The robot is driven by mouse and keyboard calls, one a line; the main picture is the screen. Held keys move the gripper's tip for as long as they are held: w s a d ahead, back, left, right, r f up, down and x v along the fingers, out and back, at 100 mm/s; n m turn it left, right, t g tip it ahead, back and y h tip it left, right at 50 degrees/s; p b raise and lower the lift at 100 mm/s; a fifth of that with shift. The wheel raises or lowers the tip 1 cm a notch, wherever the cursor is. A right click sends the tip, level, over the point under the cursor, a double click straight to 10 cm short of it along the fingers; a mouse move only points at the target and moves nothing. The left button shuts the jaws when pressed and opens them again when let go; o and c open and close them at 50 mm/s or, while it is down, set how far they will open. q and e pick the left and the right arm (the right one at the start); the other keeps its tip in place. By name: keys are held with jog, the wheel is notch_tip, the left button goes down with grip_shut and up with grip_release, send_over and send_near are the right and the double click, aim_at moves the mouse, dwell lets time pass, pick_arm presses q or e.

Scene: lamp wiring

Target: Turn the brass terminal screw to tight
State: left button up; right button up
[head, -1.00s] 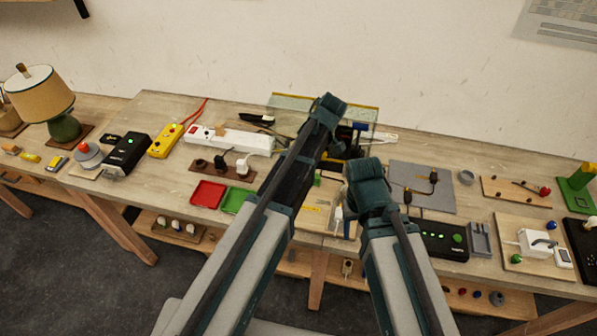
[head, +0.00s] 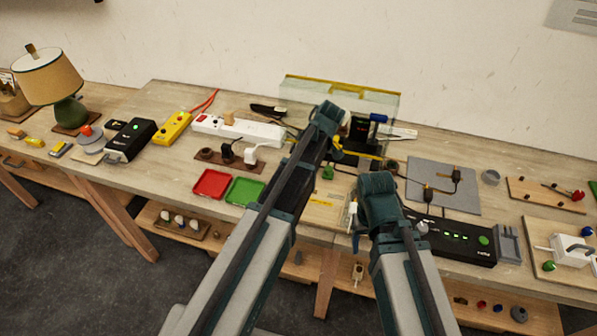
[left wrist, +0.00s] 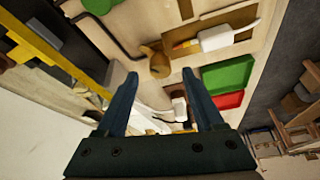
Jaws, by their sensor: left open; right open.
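In the left wrist view, a brass-brown round knob (left wrist: 158,62) stands on the pale wooden board, just beyond my left fingertips. I take it for the brass terminal screw; how tight it is cannot be told. My left gripper (left wrist: 160,74) is open, its two fingers apart with the knob near the middle of the gap and nothing clamped. In the head view my left arm hides most of that area. My right gripper (head: 360,232) is open, near the table's front edge beside a white-handled tool (head: 352,212).
Red (head: 211,184) and green (head: 245,191) trays lie left of my left arm. A power strip (head: 238,131) is behind them. A black box with green lights (head: 456,236) and a grey mat (head: 443,184) lie right of my right gripper. A glass-like panel (head: 340,96) stands behind.

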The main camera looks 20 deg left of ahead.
pick_arm(q)
jog(key=shift+b+x, duration=0.85)
jog(key=shift+x, duration=0.6)
pick_arm(e)
notch_tip(320, 180, down, 3)
jog(key=shift+r, duration=0.15)
pick_arm(q)
grip_shut()
